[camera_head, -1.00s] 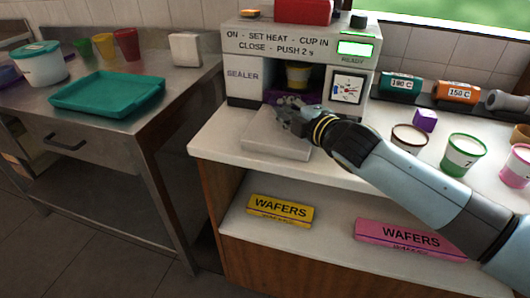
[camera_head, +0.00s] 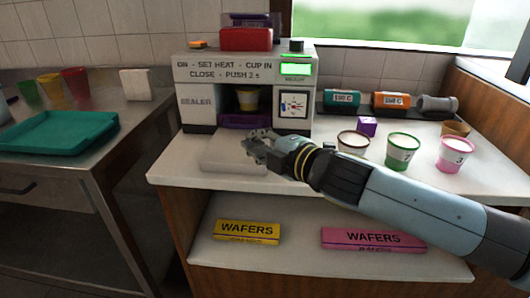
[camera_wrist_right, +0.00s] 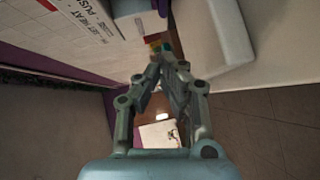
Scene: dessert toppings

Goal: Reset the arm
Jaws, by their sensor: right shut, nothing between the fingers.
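My right gripper (camera_head: 258,140) is in front of the sealer machine, above the white counter. It is shut and empty; the wrist view also shows its fingers together (camera_wrist_right: 166,54). The sealer (camera_head: 184,100) is a white box with a green READY screen and a dial. A yellow cup (camera_head: 247,101) sits in its opening above a purple holder (camera_head: 240,120). A flat pale pad (camera_head: 222,158) lies on the counter below and left of the gripper. My left gripper is not in view.
Printed cups, white (camera_head: 353,142), green (camera_head: 402,151) and pink (camera_head: 455,154), stand on the counter at right, with a purple cube (camera_head: 367,126) and cylinders (camera_head: 390,101) behind. Wafer boxes (camera_head: 247,231) lie on the lower shelf. A teal tray (camera_head: 60,133) is on the left steel table.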

